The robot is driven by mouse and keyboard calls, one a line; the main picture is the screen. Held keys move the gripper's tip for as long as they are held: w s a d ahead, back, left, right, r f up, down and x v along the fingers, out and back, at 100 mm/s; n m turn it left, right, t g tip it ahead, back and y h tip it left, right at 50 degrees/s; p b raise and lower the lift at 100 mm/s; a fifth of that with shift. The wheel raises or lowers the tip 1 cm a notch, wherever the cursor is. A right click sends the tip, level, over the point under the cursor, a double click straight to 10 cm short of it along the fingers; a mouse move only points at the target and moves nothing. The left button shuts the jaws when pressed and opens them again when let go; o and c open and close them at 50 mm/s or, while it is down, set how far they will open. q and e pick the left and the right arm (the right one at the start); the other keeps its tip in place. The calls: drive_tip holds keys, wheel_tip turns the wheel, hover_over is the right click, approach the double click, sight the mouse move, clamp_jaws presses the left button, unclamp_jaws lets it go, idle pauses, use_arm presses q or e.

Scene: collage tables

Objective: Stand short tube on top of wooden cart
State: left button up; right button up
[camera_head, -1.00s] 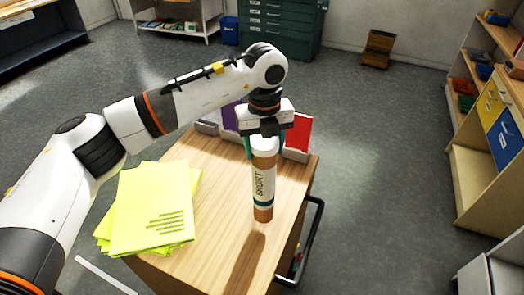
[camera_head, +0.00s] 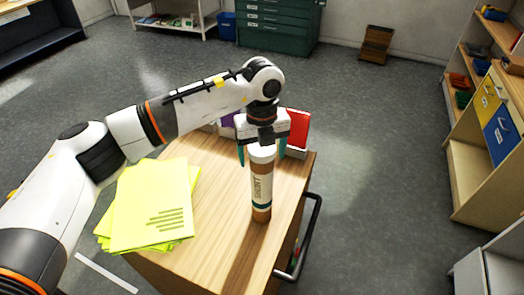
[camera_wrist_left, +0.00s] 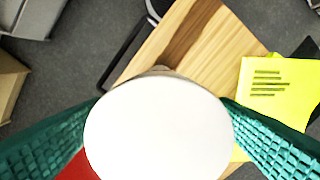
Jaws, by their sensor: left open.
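The short tube (camera_head: 261,190) is brown with a white label reading SHORT and a white cap. It stands upright on the top of the wooden cart (camera_head: 215,262), near its right side. My left gripper (camera_head: 262,160) is open above the tube, its teal fingers apart on either side of the cap. In the left wrist view the white cap (camera_wrist_left: 158,130) fills the middle between the two spread fingers, and they look clear of it. My right gripper is not in view.
Yellow-green paper sheets (camera_head: 150,210) lie on the cart's left part. A red item (camera_head: 298,128) and a purple one (camera_head: 228,116) stand at its back edge, behind the gripper. A dark handle (camera_head: 312,235) runs along the right side. Shelves (camera_head: 485,130) stand farther right.

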use_arm(q)
drive_tip(key=shift+r, duration=0.35)
wheel_tip(320, 180, up, 11)
drive_tip(key=b, duration=0.3)
drive_tip(key=shift+f+b, duration=0.2)
drive_tip(key=shift+b, duration=0.1)
drive_tip(key=shift+r, duration=0.45)
